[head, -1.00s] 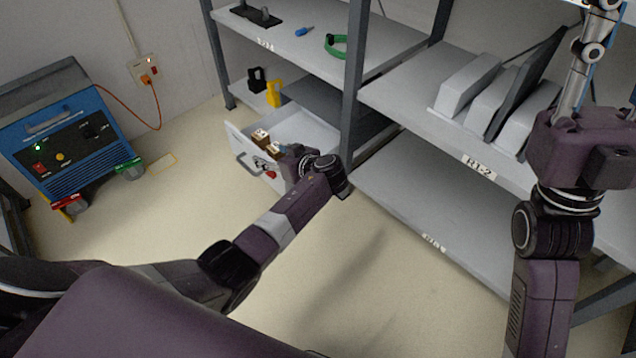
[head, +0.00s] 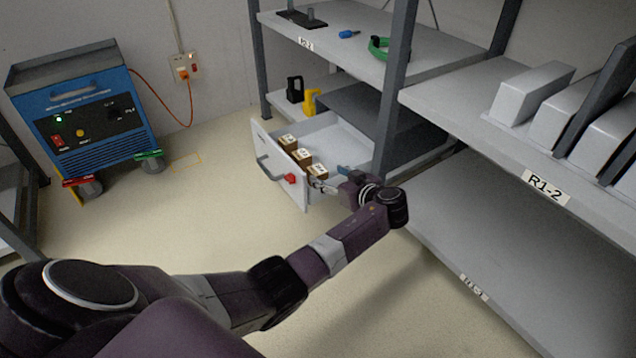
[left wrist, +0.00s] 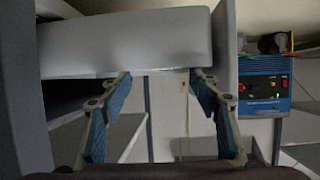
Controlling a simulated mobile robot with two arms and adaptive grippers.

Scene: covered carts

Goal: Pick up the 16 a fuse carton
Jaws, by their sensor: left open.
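Several small brown cartons with white labels stand in a row in the open drawer: a rear one (head: 288,143), a middle one (head: 302,158) and a front one (head: 317,170). The labels are too small to read, so I cannot tell which is the 16 A fuse carton. The pale drawer (head: 264,146) is pulled out under the shelf. My left gripper (head: 328,181) is open at the drawer's right side, close to the front carton. In the left wrist view its blue-padded fingers (left wrist: 160,78) stand wide apart with no carton visible between them. My right gripper is out of view.
A rack post (head: 397,85) and the shelf marked R1-2 (head: 470,110) stand right of the drawer. A blue machine (head: 85,110) stands at left. Floor in front is clear.

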